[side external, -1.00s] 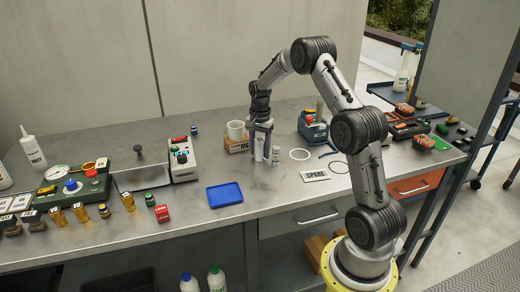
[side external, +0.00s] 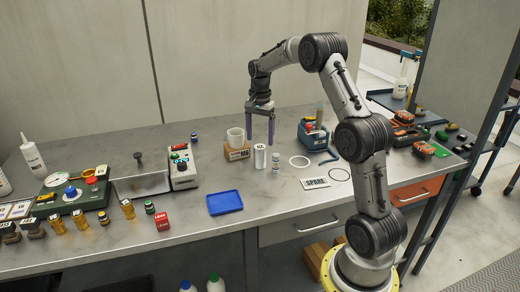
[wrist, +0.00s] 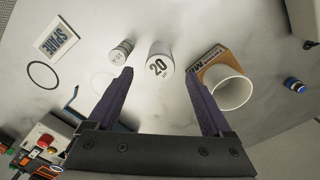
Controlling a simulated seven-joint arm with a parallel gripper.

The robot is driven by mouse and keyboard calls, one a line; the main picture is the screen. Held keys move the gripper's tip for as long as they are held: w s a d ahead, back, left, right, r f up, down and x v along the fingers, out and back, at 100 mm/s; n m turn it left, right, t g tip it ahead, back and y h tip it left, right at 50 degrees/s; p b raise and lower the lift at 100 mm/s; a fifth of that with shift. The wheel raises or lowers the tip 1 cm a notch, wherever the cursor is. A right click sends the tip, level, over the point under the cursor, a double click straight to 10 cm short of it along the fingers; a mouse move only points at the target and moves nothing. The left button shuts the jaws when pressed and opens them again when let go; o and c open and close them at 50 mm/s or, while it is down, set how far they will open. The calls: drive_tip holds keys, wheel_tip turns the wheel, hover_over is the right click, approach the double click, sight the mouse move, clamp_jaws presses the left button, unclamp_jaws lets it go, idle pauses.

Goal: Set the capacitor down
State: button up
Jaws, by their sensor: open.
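The capacitor, a pale silver cylinder (side external: 260,157), stands upright on the metal bench. My gripper (side external: 260,142) is open and empty, pointing down above the capacitor. Its two purple fingers (wrist: 159,74) are spread wide, apart from the capacitor.
A smaller labelled cylinder (side external: 276,163) stands close right of the capacitor. A white cup (side external: 236,137) and cardboard box (side external: 237,153) are close left. A blue tray (side external: 224,202) lies in front. A SPARE card (side external: 315,183) and rings lie right.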

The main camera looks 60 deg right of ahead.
wheel_tip(320, 180, up, 3)
drive_tip(key=shift+r, duration=0.15)
drive_tip(key=shift+a+r, duration=0.2)
drive_tip(key=shift+r, duration=0.15)
drive_tip(key=s+a+r+n+t, duration=0.1)
drive_tip(key=s+a+r+n, duration=0.35)
drive_tip(key=a, duration=0.45)
drive_tip(key=s+a+r+n+t, duration=0.2)
drive_tip(key=s+a+r+n, duration=0.3)
drive_tip(key=a, duration=0.5)
drive_tip(key=s+a+n+t, duration=0.1)
drive_tip(key=s+a+n, duration=0.3)
drive_tip(key=s+a, duration=0.2)
drive_tip(key=shift+s+a+r+h, duration=0.2)
drive_tip(key=shift+s+a+h, duration=0.15)
drive_tip(key=shift+s, duration=0.35)
drive_tip(key=s+a+f+n, duration=0.1)
drive_tip(key=s, duration=0.1)
drive_tip(key=s+a+f+n+t, duration=0.1)
drive_tip(key=s+n, duration=0.1)
drive_tip(key=s+a+f+n, duration=0.1)
drive_tip(key=s, duration=0.1)
drive_tip(key=shift+s+a+t, duration=0.1)
drive_tip(key=shift+s+t, duration=0.1)
drive_tip(key=shift+t, duration=0.1)
drive_tip(key=shift+c, duration=0.5)
drive_tip(key=shift+s+f+n, duration=0.15)
drive_tip(key=shift+f+n, duration=0.05)
drive_tip(key=shift+n, duration=0.05)
drive_tip(key=shift+c, duration=0.7)
